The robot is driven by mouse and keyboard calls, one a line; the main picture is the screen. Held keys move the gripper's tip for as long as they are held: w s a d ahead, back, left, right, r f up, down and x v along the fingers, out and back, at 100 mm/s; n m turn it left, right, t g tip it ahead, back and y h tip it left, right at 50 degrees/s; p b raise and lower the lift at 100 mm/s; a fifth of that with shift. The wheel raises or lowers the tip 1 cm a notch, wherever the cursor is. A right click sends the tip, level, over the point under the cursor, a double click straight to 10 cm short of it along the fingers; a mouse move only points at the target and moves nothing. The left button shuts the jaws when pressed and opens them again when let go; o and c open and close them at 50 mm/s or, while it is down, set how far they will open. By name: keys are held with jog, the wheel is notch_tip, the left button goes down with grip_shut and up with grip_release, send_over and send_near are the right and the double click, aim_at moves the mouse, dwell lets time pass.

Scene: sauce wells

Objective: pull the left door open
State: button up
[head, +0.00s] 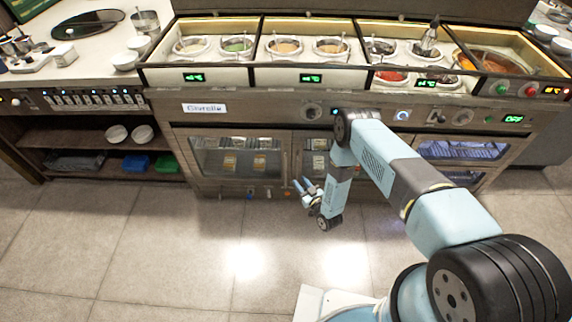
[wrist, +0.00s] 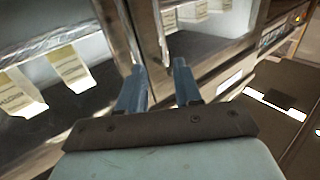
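The left door (head: 238,157) is a wide glass door in a brown metal frame on the counter's lower front. It looks closed, with cartons behind the glass. In the wrist view its glass fills the left side, with its metal frame post (wrist: 118,35) beside it. A slim bright upright bar (wrist: 159,38), perhaps a handle, stands beyond the gap between my fingertips. My gripper (head: 303,184) is low in front of the cabinet, right of the left door's right edge. In the wrist view my gripper (wrist: 159,72) has its two blue fingers apart, with nothing held between them. Contact with the bar cannot be told.
A middle door (head: 318,146) and a right glass door (head: 460,150) share the front, partly behind my arm. Small knobs or taps line the lower edge. Sauce wells (head: 285,47) sit on top. Open shelves (head: 95,138) stand at left. The tiled floor (head: 170,240) in front is clear.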

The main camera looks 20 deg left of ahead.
aim_at(286, 166)
jog(key=x, duration=1.2)
jog(key=shift+a, duration=0.3)
grip_shut()
